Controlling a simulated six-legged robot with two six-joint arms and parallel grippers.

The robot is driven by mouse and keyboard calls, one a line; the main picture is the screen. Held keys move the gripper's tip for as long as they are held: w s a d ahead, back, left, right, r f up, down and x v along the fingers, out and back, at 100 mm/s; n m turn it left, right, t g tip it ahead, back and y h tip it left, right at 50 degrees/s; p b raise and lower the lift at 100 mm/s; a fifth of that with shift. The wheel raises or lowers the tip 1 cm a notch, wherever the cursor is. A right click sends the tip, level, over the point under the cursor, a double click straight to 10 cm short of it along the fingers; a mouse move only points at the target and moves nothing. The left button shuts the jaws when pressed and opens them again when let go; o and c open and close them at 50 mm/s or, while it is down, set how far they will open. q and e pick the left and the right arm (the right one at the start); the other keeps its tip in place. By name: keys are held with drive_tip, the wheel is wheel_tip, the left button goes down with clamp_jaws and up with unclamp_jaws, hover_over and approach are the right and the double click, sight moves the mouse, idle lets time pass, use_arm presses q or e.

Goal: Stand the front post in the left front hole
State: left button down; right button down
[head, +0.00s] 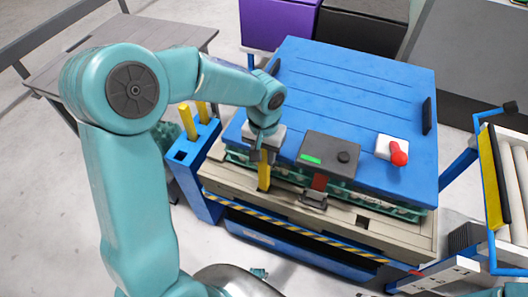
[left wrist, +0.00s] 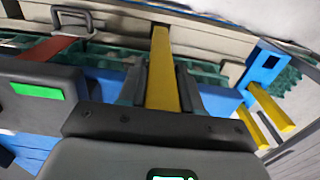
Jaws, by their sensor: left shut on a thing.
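My left gripper (head: 263,158) is shut on a yellow post (head: 264,176) above the front left part of the beige frame (head: 232,180). The post points down and its lower end meets the frame's front ledge in the picture. In the left wrist view the post (left wrist: 161,62) runs between the two fingers (left wrist: 160,88) towards the beige ledge. The left front hole does not show; the post's end covers that spot, and I cannot tell whether it is in the hole. A dark square hole (head: 363,221) shows at the right of the front ledge. My right gripper is not in view.
A blue rack (head: 197,179) at the left holds two yellow posts (head: 187,121) and has an empty square socket. A grey box with a green light (head: 330,153), a red-knobbed lever (head: 398,153) and a latch (head: 314,199) lie to the right.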

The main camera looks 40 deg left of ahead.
sight(264, 165)
use_arm(q)
drive_tip(key=shift+f+b, duration=2.15)
drive_tip(key=shift+f, duration=0.55)
drive_tip(key=c, duration=0.7)
unclamp_jaws()
drive_tip(key=shift+r, duration=0.1)
wheel_tip(264, 165, up, 16)
drive_tip(key=p, duration=0.3)
drive_tip(key=shift+r, duration=0.1)
drive_tip(key=shift+s, duration=0.1)
